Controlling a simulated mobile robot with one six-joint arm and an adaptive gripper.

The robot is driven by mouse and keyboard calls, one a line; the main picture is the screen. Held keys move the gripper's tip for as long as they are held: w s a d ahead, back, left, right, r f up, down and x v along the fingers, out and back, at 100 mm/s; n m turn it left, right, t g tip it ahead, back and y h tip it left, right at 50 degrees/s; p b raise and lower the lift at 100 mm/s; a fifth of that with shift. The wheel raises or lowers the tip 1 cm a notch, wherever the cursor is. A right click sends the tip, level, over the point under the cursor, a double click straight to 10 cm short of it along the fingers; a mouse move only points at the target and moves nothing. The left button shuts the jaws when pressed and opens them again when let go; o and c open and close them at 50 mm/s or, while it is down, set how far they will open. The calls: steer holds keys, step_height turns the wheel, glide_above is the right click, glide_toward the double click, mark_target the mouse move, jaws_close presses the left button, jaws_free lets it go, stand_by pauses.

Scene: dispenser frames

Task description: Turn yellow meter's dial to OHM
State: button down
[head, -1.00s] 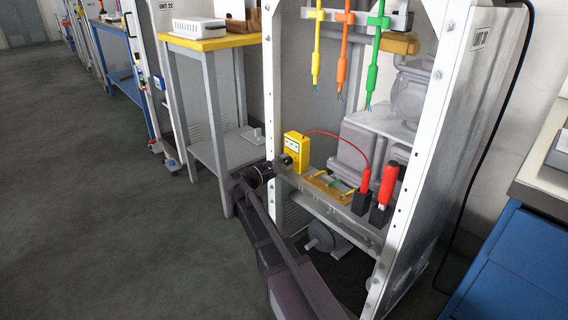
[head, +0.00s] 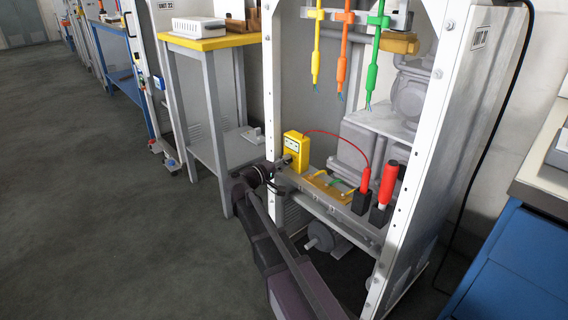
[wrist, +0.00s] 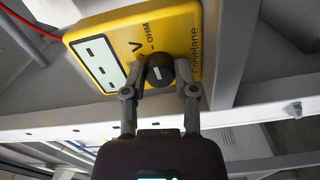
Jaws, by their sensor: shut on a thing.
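The yellow meter (head: 296,146) stands upright on the frame's shelf. In the wrist view the yellow meter (wrist: 170,28) fills the upper middle, with a pale display (wrist: 97,62) showing dashes. Its black round dial (wrist: 160,68) has a short white mark; V and OHM are printed beside it. Which label the mark points to is hard to tell. My gripper (wrist: 160,88) has one finger on each side of the dial and is shut on it. In the head view my gripper (head: 284,163) reaches the meter's front from the left.
A red lead (head: 342,135) arcs from the meter toward a red-handled probe (head: 363,181); a second probe (head: 388,183) stands beside it. A yellow tray (head: 327,185) with small leads lies to the right. Yellow, orange and green leads hang above. White frame posts (head: 269,90) flank the shelf.

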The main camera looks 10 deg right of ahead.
steer(key=shift+d+m, duration=0.1)
steer(key=shift+m, duration=0.4)
steer(key=shift+c, duration=2)
jaws_free()
steer(key=v, duration=1.2)
